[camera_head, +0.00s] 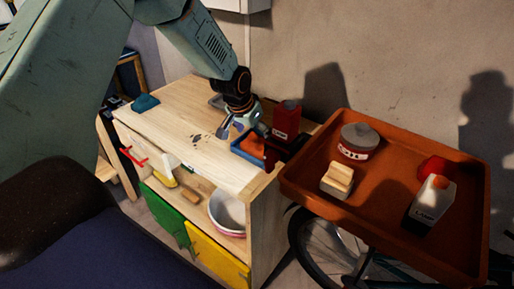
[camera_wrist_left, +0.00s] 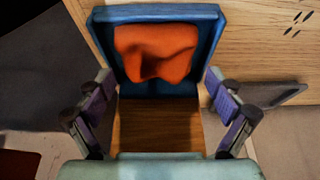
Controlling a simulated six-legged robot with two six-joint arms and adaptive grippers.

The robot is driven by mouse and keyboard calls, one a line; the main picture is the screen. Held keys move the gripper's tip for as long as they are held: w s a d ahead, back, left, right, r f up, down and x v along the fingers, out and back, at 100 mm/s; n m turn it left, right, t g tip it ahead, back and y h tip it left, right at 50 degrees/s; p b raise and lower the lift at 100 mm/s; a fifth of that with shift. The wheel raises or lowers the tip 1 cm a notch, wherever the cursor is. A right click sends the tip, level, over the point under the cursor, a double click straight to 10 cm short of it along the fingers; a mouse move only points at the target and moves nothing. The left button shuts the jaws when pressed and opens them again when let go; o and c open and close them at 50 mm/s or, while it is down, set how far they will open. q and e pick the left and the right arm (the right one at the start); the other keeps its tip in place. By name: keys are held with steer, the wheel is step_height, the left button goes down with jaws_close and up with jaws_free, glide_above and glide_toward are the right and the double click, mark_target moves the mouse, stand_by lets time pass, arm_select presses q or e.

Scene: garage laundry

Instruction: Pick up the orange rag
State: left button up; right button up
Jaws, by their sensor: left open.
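The orange rag (camera_wrist_left: 155,50) lies crumpled in a blue tray (camera_wrist_left: 207,60) in the left wrist view. In the head view the rag (camera_head: 252,146) shows as a small orange patch in the blue tray (camera_head: 238,153), at the right end of the wooden cabinet top, partly hidden by my gripper. My left gripper (camera_wrist_left: 160,92) is open and empty. Its two fingers with purple pads stand apart on either side of the tray's near part, with the rag beyond them. In the head view the left gripper (camera_head: 246,126) is over the cabinet top beside the tray. My right gripper is not in view.
A red bottle (camera_head: 286,122) stands close to the tray. A rust-orange tray (camera_head: 385,215) at right holds a grey tin (camera_head: 360,140), a wooden brush or block (camera_head: 337,180) and a white bottle (camera_head: 432,203). A blue cloth (camera_head: 146,103) lies at the cabinet top's left; its middle is clear.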

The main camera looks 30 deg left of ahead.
arm_select(q)
steer(key=shift+w+d+f, duration=0.1)
steer(key=shift+w+d, duration=0.1)
steer(key=shift+d, duration=0.1)
steer(key=shift+w+f, duration=0.1)
steer(key=shift+w, duration=0.1)
steer(key=shift+c, duration=0.3)
steer(key=shift+s+a, duration=0.15)
steer(key=shift+s, duration=0.05)
steer(key=c, duration=0.4)
steer(key=shift+w+d, duration=0.1)
steer(key=shift+d, duration=0.1)
steer(key=c, duration=1)
